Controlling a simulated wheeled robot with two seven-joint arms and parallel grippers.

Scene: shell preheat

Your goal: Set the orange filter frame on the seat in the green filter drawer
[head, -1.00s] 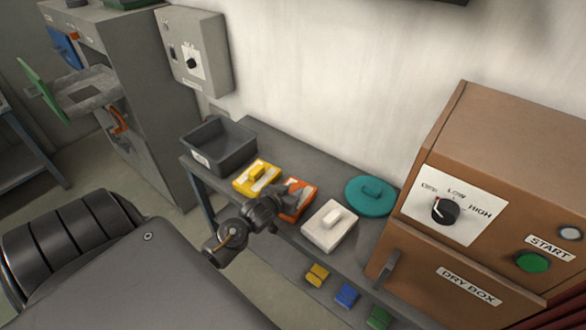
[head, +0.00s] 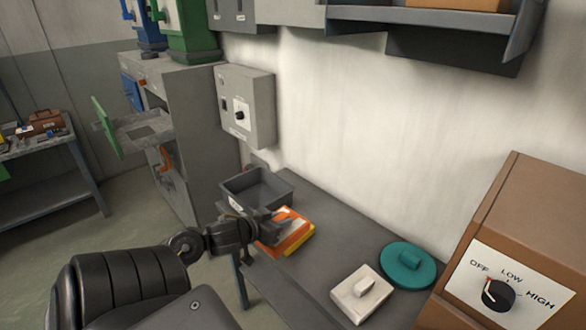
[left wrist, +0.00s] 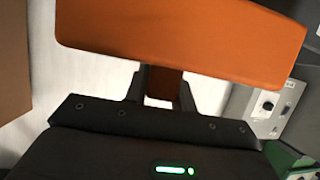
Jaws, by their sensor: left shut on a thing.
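My left gripper (head: 268,224) is shut on the orange filter frame (head: 288,238) and holds it above the table, in front of the dark bin. In the left wrist view the orange frame (left wrist: 180,35) spans the top, with its grip between my fingers (left wrist: 160,88). The green filter drawer (head: 105,127) stands open from the grey cabinet at the left. Its grey tray (head: 128,122) has a darker square in the middle, apparently the seat, with nothing seen on it. My right gripper is not in view.
A yellow frame (head: 308,243) is partly hidden behind the orange one. A dark bin (head: 282,187), white frame (head: 350,300) and teal round piece (head: 415,262) stand on the table. A grey control box (head: 258,95) hangs on the wall by the cabinet. The brown dry box (head: 545,215) is at right.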

